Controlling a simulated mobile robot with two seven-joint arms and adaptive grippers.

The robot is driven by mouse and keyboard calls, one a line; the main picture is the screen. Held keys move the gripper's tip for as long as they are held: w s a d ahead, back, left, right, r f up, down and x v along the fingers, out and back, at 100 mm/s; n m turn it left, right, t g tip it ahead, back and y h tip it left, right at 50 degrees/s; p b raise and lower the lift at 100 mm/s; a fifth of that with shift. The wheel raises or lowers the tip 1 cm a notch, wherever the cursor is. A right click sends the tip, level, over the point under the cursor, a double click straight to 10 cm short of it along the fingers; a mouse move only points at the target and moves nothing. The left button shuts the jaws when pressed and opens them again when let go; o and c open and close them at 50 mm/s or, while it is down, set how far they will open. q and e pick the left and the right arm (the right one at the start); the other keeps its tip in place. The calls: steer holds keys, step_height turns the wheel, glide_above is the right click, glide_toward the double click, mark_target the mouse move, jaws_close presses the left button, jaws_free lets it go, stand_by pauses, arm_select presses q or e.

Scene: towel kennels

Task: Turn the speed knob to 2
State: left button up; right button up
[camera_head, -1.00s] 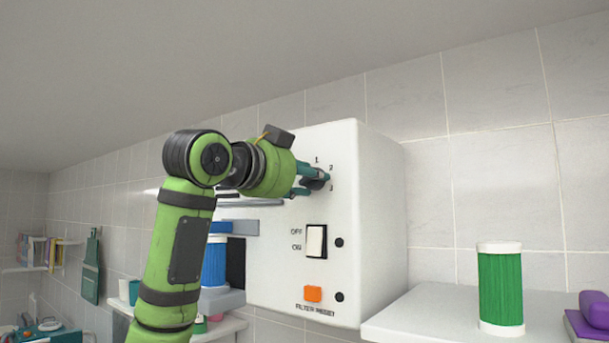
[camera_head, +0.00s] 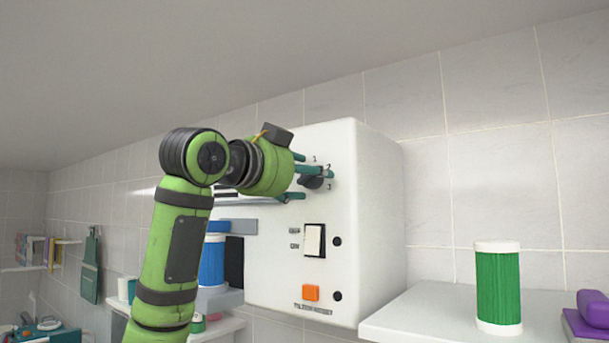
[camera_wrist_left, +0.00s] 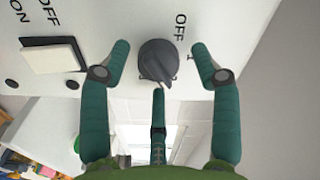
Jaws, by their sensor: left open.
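The speed knob (camera_head: 313,183) is a dark grey dial on the front of a white control box (camera_head: 290,240), with the numbers 1, 2 and 3 printed beside it. It also shows in the left wrist view (camera_wrist_left: 157,61), where its pointed end is towards the lower right. I cannot tell which number it points at. My left gripper (camera_head: 310,182) is open at the knob. In the left wrist view its two outer teal fingers (camera_wrist_left: 160,58) stand on either side of the knob with a gap on each side, and a third finger is below it. My right gripper is not in view.
Below the knob are a white rocker switch (camera_head: 314,240) and an orange button (camera_head: 311,292). A green-and-white cylinder (camera_head: 498,290) stands on a white shelf (camera_head: 420,315) at right, near a purple object (camera_head: 592,312). A blue cylinder (camera_head: 212,262) is left of the box.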

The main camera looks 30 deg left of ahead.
arm_select(q)
steer(key=s+a, duration=0.1)
steer(key=s, duration=1)
steer(key=shift+s+a, duration=0.35)
